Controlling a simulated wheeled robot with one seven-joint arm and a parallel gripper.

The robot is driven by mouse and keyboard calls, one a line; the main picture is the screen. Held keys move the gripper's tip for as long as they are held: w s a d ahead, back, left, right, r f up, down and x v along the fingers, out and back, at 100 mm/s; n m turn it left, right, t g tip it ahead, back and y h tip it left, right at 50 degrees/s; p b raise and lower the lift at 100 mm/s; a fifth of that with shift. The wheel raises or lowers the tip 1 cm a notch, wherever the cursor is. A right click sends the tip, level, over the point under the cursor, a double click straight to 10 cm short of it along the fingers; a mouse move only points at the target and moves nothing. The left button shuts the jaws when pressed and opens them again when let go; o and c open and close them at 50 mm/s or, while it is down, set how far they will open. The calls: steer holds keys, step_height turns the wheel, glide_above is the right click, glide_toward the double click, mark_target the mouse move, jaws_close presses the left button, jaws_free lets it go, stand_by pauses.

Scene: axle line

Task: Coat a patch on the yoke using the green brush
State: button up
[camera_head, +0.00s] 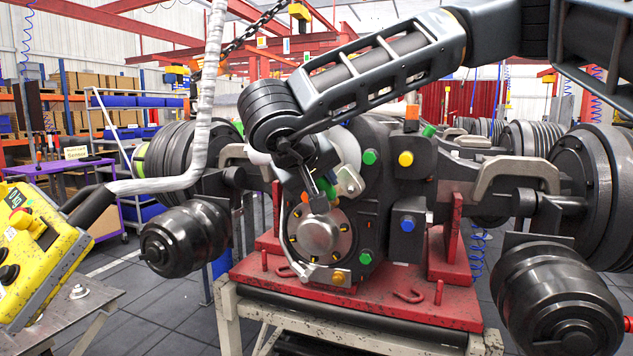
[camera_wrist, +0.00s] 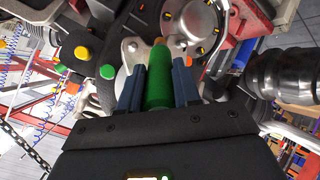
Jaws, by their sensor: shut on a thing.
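My gripper (camera_wrist: 160,88) is shut on the green brush (camera_wrist: 158,82), whose handle lies between the blue fingers. The brush's brownish tip (camera_wrist: 159,41) points at the axle's central housing, in front of light metal lugs with holes (camera_wrist: 134,47), which look like the yoke. I cannot tell whether the tip touches them. In the head view my gripper (camera_head: 315,195) reaches down in front of the housing and partly hides the brush (camera_head: 327,189). One light metal lug (camera_head: 350,183) shows to its right, and the round silver hub (camera_head: 319,234) is just below.
The axle rests on a red stand (camera_head: 390,305). Green, yellow, orange and blue caps stud the housing, including a yellow cap (camera_head: 405,159). Black bellows (camera_head: 185,238) stick out at the left front. A yellow control box (camera_head: 35,245) stands at the left edge.

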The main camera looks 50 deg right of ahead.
steer(key=s+a+b, duration=0.1)
steer(key=s+a, duration=0.1)
steer(key=a, duration=0.3)
steer(key=shift+a, duration=0.35)
steer(key=shift+r, duration=0.1)
stand_by(0.3)
steer(key=a, duration=0.1)
steer(key=s+a+b, duration=0.1)
steer(key=shift+a, duration=0.4)
stand_by(0.6)
steer(key=d, duration=0.2)
steer(key=w+d+p, duration=0.1)
steer(key=d, duration=0.1)
steer(key=w+d, duration=0.1)
steer(key=d, duration=0.1)
steer(key=shift+w+d+r+p, duration=0.1)
steer(key=shift+d+r+p, duration=0.1)
steer(key=shift+d+p, duration=0.1)
steer(key=shift+w+d+f, duration=0.2)
steer(key=shift+w+d, duration=0.05)
steer(key=shift+d, duration=0.25)
